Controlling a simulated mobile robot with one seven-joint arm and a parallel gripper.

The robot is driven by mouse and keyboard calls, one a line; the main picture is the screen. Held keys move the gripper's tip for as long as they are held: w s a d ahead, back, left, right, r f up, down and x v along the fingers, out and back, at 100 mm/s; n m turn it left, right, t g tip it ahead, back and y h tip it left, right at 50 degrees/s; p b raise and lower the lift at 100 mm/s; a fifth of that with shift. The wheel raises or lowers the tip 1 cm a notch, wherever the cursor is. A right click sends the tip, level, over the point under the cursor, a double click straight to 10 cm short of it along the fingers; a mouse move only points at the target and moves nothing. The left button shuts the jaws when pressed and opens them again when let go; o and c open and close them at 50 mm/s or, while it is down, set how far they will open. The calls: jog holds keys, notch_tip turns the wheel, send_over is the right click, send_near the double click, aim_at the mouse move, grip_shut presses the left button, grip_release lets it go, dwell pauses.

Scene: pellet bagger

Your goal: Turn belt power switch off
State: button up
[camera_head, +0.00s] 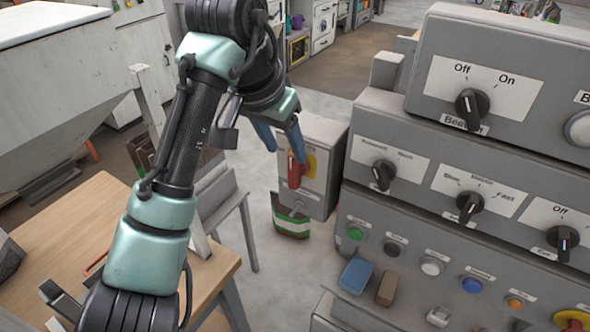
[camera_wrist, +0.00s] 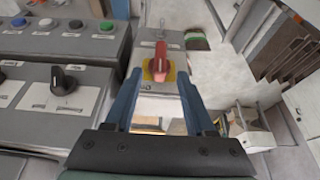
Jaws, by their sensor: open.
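A red rotary handle (camera_head: 295,172) on a yellow plate (camera_head: 311,165) sits on the face of a grey box (camera_head: 322,137). It is likely the belt power switch, but its label is too small to read. The handle also shows in the wrist view (camera_wrist: 162,66), upright in the picture between the finger lines. My gripper (camera_head: 282,150) is open, with its blue fingers in front of the box. In the wrist view the fingers (camera_wrist: 159,75) stand on either side of the handle. I cannot tell whether they touch it.
The stepped grey control panel (camera_head: 395,120) stands right of the box, with black knobs (camera_head: 471,108) and several coloured buttons. A wooden table (camera_head: 85,215) is at lower left. A green-and-white bag (camera_head: 290,222) lies below the box. Open floor (camera_head: 268,260) lies between.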

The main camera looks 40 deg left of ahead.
aim_at(291, 161)
jog(key=p+x, duration=0.1)
jog(key=x, duration=0.6)
jog(key=shift+w+f, duration=0.25)
jog(key=shift+f, duration=0.05)
grip_shut()
